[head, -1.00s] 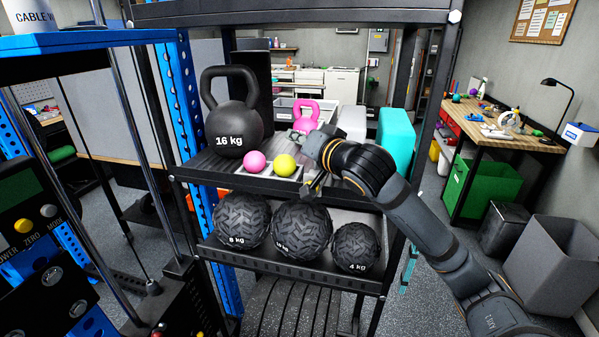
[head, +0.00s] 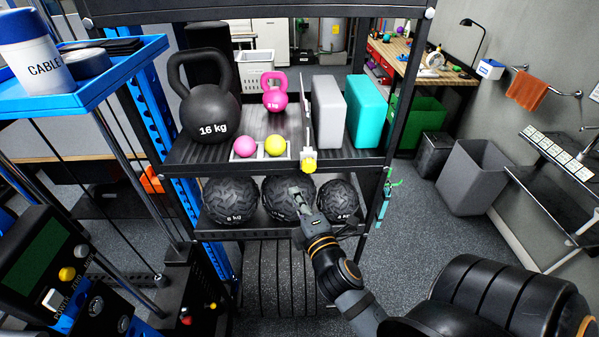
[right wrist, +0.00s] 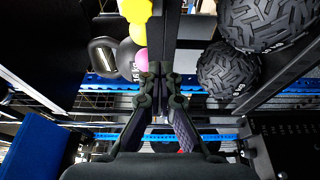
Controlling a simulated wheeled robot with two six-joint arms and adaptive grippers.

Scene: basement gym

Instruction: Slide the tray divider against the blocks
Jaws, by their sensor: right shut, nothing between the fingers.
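The tray divider (head: 307,120) is a thin upright plate on the upper shelf (head: 215,154), with a yellow knob (head: 309,161) at its front edge. It stands just left of the grey block (head: 328,112); I cannot tell whether they touch. The teal block (head: 367,112) stands right of the grey one. My right gripper (head: 294,194) is shut and empty, below the divider's knob and in front of the lower shelf's balls. It also shows shut in the right wrist view (right wrist: 160,75). My left gripper is not in view.
Left of the divider are a pink kettlebell (head: 274,95), a black 16 kg kettlebell (head: 208,108), and a pink ball (head: 246,146) and yellow ball (head: 275,146) in a small holder. Black medicine balls (head: 228,198) fill the lower shelf. A blue-framed machine stands left.

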